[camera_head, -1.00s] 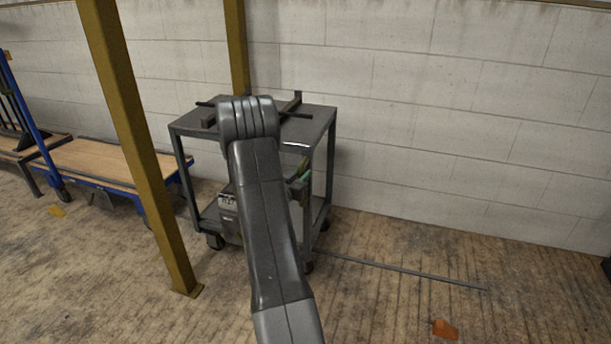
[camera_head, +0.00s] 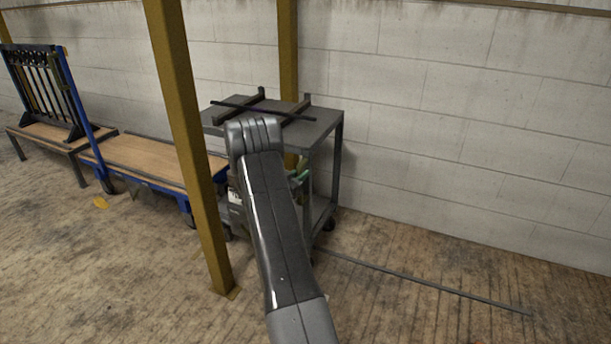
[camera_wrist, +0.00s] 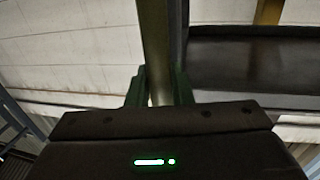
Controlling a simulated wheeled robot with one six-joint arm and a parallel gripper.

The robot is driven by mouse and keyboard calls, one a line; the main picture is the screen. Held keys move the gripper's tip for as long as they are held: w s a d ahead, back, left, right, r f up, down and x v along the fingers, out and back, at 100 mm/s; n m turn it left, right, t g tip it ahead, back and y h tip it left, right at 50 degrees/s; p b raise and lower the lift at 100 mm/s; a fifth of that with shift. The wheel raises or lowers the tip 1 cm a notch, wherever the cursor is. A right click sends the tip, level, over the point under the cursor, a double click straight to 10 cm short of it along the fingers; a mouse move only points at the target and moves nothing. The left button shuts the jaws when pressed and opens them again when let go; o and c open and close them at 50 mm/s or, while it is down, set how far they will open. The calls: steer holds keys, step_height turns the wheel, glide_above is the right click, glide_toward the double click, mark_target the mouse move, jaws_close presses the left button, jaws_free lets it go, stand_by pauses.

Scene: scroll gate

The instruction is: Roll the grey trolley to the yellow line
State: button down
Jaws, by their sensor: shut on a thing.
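The grey trolley (camera_head: 325,119) stands against the wall, with a top shelf, a lower shelf and wheels. Dark bars lie on its top. My arm covers part of its front. My gripper (camera_wrist: 158,88) has its green fingers closed on an upright bar (camera_wrist: 154,40), which appears to be the trolley's handle. The trolley's dark shelf (camera_wrist: 245,65) is to the right of it in the wrist view. In the head view the gripper (camera_head: 298,178) is mostly hidden behind my arm, beside the trolley's right front side. No yellow line shows in either view.
A yellow-brown post (camera_head: 190,150) stands in front, left of my arm; another (camera_head: 288,45) rises behind the trolley. A blue-framed wooden cart (camera_head: 140,155) and a rack (camera_head: 45,90) stand left. A thin grey rod (camera_head: 430,284) lies on the floor. The right floor is mostly clear.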

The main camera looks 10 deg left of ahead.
steer(key=shift+w+a, duration=0.1)
steer(key=shift+a, duration=0.15)
steer(key=c, duration=1.3)
jaws_free()
steer(key=shift+a, duration=0.2)
steer(key=shift+c, duration=0.2)
steer(key=p+v, duration=0.2)
steer(key=v, duration=1.1)
steer(key=shift+s+p, duration=0.3)
steer(key=shift+s, duration=0.05)
steer(key=shift+w, duration=0.1)
